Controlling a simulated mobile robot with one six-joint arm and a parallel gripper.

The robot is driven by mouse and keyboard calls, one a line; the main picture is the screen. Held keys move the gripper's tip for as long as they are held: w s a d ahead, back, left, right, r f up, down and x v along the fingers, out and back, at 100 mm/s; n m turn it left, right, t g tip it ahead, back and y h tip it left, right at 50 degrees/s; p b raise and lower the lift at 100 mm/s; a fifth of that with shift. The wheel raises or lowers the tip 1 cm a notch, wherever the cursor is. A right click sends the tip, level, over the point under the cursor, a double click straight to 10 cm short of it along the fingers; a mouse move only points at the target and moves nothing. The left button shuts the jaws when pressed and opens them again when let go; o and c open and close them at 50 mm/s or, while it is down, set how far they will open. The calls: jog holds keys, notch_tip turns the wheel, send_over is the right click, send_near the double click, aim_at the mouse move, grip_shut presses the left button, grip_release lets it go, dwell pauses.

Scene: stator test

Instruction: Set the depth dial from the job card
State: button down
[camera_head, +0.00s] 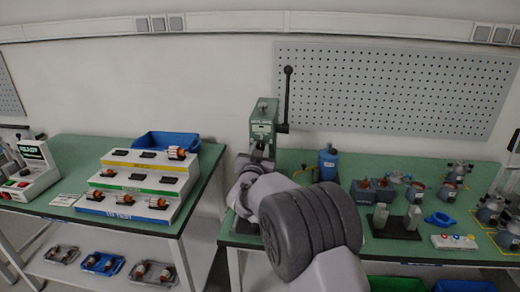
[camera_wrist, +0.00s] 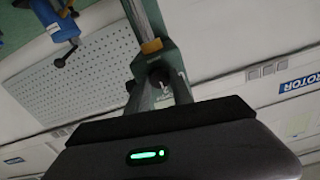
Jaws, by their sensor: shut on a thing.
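The green bench press (camera_head: 264,128) stands on the right-hand bench with its black lever raised. In the wrist view, the press (camera_wrist: 168,60) rises right in front of my gripper (camera_wrist: 159,84). A dark round knob, the depth dial (camera_wrist: 159,76), sits low on the press between my fingers, which are shut on it. In the head view my grey arm covers the press's lower part, and the fingertips and dial are hidden there. The dial's marks cannot be read. A small white card (camera_head: 64,200) lies on the left bench; its print is too small to read.
A blue bottle (camera_head: 328,163), dark blocks and several grey pots stand right of my arm on the right bench (camera_head: 300,158). A pegboard (camera_head: 390,90) hangs behind. A gap separates the benches.

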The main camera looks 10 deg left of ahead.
jog(key=n+p, duration=0.3)
jog(key=n, duration=0.2)
jog(key=shift+r, duration=0.1)
jog(key=n+p, duration=0.3)
jog(key=n, duration=0.2)
jog(key=shift+a+n, duration=0.1)
jog(key=shift+n, duration=0.6)
jog(key=c, duration=1.1)
grip_release()
jog(key=s, duration=0.5)
jog(key=s+p, duration=0.1)
jog(key=s, duration=1.1)
jog(key=shift+s+a+p, duration=0.2)
jog(key=shift+a+p, duration=0.1)
